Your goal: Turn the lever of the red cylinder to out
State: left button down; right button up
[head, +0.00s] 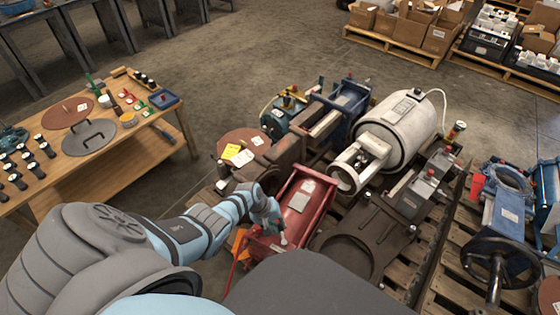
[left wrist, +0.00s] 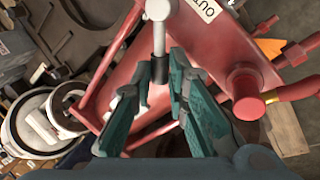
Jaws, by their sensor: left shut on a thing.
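The red cylinder (head: 299,204) lies on a pallet in front of me, with a pale plate on its top. Its lever (head: 283,240) is a light grey rod with a rounded end, near the cylinder's near end. In the left wrist view the lever (left wrist: 159,38) runs down between the fingers of my left gripper (left wrist: 163,75). My left gripper (head: 273,222) is shut on the lever. A white label (left wrist: 204,12) reading OUT is on the red body, right of the lever in that view. My right gripper is not in view.
A white motor-like drum (head: 397,128) and a dark cast part (head: 350,240) stand close to the right of the cylinder. A brown disc (head: 245,143) with a yellow note lies behind it. A wooden bench (head: 110,150) with small parts stands at the left. Grey floor lies beyond.

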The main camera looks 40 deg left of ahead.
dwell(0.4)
pick_arm(q)
jog(key=c, duration=1.6)
grip_release()
jog(key=shift+o, duration=0.2)
jog(key=v, duration=1.2)
jog(key=shift+s, duration=0.1)
